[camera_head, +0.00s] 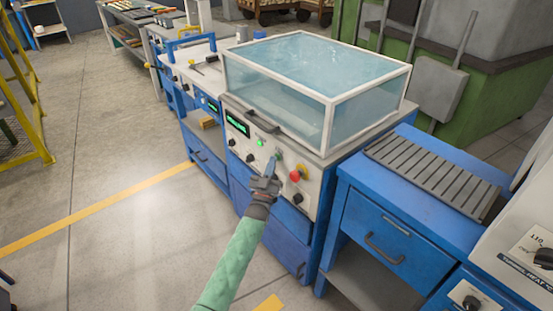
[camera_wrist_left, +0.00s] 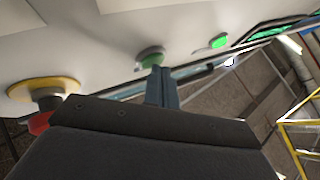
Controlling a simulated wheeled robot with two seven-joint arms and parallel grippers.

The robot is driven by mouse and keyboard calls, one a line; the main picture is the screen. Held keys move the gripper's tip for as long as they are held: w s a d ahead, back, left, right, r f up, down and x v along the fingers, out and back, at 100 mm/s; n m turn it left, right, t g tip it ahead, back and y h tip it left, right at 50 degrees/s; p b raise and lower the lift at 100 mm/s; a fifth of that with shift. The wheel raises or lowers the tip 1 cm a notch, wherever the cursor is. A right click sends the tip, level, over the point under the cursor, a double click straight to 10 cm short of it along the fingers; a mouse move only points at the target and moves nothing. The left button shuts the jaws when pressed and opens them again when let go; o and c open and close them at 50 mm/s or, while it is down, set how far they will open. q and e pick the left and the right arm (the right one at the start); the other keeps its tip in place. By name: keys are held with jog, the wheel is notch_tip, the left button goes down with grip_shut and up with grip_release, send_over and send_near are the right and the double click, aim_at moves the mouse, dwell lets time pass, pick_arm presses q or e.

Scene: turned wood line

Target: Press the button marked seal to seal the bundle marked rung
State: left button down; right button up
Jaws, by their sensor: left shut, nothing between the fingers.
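The machine with the clear-lidded chamber (camera_head: 318,140) has a pale front panel. A green button (camera_head: 278,155) sits on this panel; in the left wrist view the green button (camera_wrist_left: 150,55) is just beyond my fingertips. No marking on it is readable. My left gripper (camera_head: 271,168) is shut and empty, its fingers pointing at the green button. The fingertips (camera_wrist_left: 160,72) overlap the button's lower edge in the wrist view; I cannot tell whether they touch it. I cannot make out a bundle marked rung in either view. My right gripper is not in view.
A red button on a yellow collar (camera_wrist_left: 45,88) is beside the green button; the red button also shows in the head view (camera_head: 298,174). A green lamp (camera_head: 261,143), a display (camera_head: 237,124) and black knobs share the panel. A blue slatted bench (camera_head: 410,205) stands at right.

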pick_arm(q)
jog(key=shift+a, duration=0.1)
jog(key=shift+s+a, duration=0.45)
jog(key=shift+a, duration=0.05)
jog(key=s+a+p, duration=0.1)
jog(key=a, duration=0.1)
jog(key=s+a+p, duration=0.1)
jog(key=s+a, duration=0.1)
dwell(0.7)
dwell(0.4)
